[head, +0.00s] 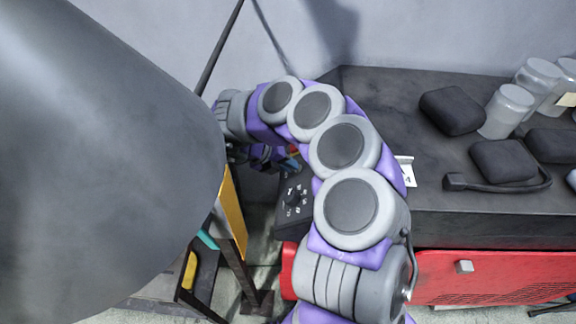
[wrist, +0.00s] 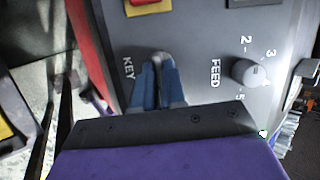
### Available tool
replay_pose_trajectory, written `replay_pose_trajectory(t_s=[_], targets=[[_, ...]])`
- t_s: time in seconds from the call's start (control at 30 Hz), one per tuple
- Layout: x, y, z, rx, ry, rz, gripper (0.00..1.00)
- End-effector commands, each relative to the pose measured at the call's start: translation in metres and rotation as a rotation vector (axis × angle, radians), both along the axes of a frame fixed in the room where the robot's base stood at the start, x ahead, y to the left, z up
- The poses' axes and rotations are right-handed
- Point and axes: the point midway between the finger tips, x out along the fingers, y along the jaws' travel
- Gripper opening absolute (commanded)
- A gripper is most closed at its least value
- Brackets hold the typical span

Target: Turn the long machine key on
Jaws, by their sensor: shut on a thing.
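In the wrist view my gripper (wrist: 160,75) has its two blue fingers at the grey control panel (wrist: 200,50), beside the word KEY. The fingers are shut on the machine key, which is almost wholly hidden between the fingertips. I cannot tell which way the key is turned. In the head view the dark panel (head: 291,212) with small controls shows to the left of my arm. My gripper is mostly hidden there behind the arm, and the key cannot be made out.
A round FEED knob (wrist: 249,72) with a number scale sits right of the fingers. A red and yellow control (wrist: 148,5) is above. In the head view, dark pouches (head: 452,110) and clear jars (head: 506,111) stand on the bench (head: 440,212). A yellow-sided stand (head: 233,215) is close left.

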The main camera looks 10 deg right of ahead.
Motion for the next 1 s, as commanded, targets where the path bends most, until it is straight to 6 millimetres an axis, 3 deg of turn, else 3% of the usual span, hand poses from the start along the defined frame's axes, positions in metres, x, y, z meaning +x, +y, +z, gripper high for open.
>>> replay_pose_trajectory(t_s=[0.67, 0.7, 0.93, 1.0], targets=[[-0.0024, 0.0023, -0.0043, -0.006, -0.026, -0.05, 0.0], [-0.0024, 0.0024, -0.0043, -0.006, -0.026, -0.05, 0.12], [-0.0016, 0.0017, -0.003, -0.008, -0.029, -0.05, 0.34], [-0.0014, 0.0015, -0.0027, -0.009, -0.03, -0.049, 0.36]])
